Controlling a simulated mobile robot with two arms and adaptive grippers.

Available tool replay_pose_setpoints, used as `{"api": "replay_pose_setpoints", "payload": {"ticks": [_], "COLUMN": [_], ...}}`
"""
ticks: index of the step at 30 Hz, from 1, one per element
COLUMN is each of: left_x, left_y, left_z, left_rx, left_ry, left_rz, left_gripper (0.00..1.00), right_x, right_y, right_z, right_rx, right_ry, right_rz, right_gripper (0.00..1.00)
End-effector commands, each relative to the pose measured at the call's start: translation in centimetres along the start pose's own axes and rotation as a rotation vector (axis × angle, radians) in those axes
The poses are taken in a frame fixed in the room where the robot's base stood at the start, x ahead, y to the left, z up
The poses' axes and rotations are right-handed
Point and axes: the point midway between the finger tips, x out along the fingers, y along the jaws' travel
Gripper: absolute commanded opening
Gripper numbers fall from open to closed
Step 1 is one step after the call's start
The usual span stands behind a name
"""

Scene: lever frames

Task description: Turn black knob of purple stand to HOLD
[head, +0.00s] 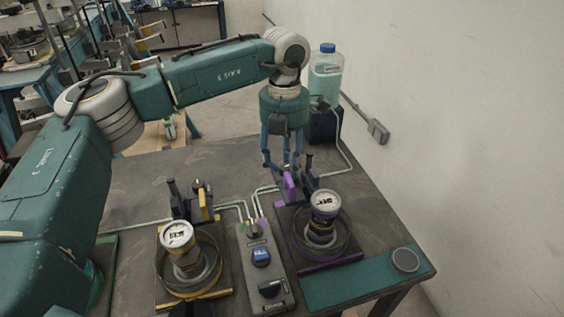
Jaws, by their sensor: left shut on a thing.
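The purple stand (351,257) is on the right half of the table, with a round gauge (325,202) and an upright purple plate (290,187) at its back. My left gripper (284,168) reaches down from above at this plate. Its fingers are closed on the black knob there, which they mostly hide. A black upright post (309,168) stands just right of the fingers. I cannot read any HOLD mark or the knob's angle. My right gripper is not in view.
A yellow stand (222,291) with its own gauge (176,234) is on the left. A grey control box (254,251) with a black dial stands between the stands. Pale tubes run behind. A blue-capped bottle (326,74) is at the back, near the right wall. A green mat (345,286) lies front right.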

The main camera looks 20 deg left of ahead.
Motion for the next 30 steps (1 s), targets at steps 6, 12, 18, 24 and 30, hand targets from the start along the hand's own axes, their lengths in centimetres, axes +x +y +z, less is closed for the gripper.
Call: {"api": "replay_pose_setpoints", "payload": {"ticks": [6, 12, 18, 24, 30], "left_x": [-0.2, -2.6, -5.7, -7.7, -8.2], "left_y": [-0.3, -0.2, -0.1, 0.1, 0.0], "left_z": [0.3, 0.2, -0.1, -0.2, -0.3], "left_rx": [0.004, 0.003, 0.001, 0.0, 0.001], "left_ry": [-0.009, -0.012, -0.008, -0.005, -0.004], "left_rz": [-0.006, -0.004, -0.003, -0.001, -0.002], "left_gripper": [0.3, 0.3, 0.3, 0.3, 0.3], "right_x": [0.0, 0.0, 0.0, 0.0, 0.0], "right_y": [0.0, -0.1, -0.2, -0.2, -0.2], "right_z": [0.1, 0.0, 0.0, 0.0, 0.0], "right_rx": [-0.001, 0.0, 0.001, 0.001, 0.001], "right_ry": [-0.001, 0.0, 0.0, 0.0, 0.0], "right_rz": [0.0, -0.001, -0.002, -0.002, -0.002], "right_gripper": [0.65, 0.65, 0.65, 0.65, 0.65]}}
